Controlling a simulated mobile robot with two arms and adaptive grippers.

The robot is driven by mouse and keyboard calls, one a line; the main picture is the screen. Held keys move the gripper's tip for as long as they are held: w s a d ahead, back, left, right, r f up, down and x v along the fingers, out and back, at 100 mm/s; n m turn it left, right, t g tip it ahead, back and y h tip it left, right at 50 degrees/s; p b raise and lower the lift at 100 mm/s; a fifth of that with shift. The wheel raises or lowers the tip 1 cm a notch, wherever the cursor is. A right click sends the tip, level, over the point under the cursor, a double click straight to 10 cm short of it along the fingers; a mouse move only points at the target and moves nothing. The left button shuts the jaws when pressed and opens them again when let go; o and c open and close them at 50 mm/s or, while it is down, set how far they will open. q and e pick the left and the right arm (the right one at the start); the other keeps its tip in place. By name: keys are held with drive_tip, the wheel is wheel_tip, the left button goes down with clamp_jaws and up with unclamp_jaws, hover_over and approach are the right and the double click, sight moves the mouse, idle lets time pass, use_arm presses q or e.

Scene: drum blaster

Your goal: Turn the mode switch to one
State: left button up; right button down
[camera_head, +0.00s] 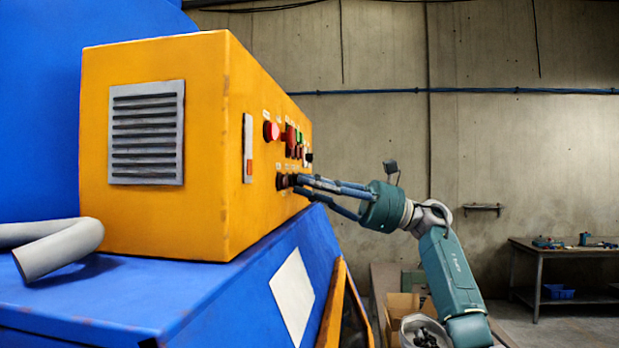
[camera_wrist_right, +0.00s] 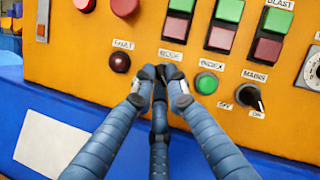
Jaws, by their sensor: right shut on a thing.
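The orange control box (camera_head: 150,215) has its button panel facing right in the head view. In the right wrist view the MODE label (camera_wrist_right: 172,55) sits just above the fingertips of my right gripper (camera_wrist_right: 160,76). The gripper is shut on the mode switch below that label. The fingers cover the switch, so its pointing direction is hidden. In the head view my right gripper (camera_head: 300,184) reaches the panel from the right, its fingertips at the lower row of controls. My left gripper is in neither view.
A dark red FAULT lamp (camera_wrist_right: 120,63) is close left of the fingers, and a green INDEX button (camera_wrist_right: 206,83) close right. A black MAINS switch (camera_wrist_right: 248,97) is further right. A red button (camera_wrist_right: 124,6) and several rectangular buttons are above. A blue sloped housing (camera_head: 200,290) lies below the box.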

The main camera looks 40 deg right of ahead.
idle(0.3)
drive_tip(key=c, duration=1.7)
unclamp_jaws()
drive_tip(key=shift+c, duration=0.2)
drive_tip(key=shift+d, duration=0.1)
drive_tip(key=v, duration=1.2)
drive_tip(key=shift+s, duration=0.1)
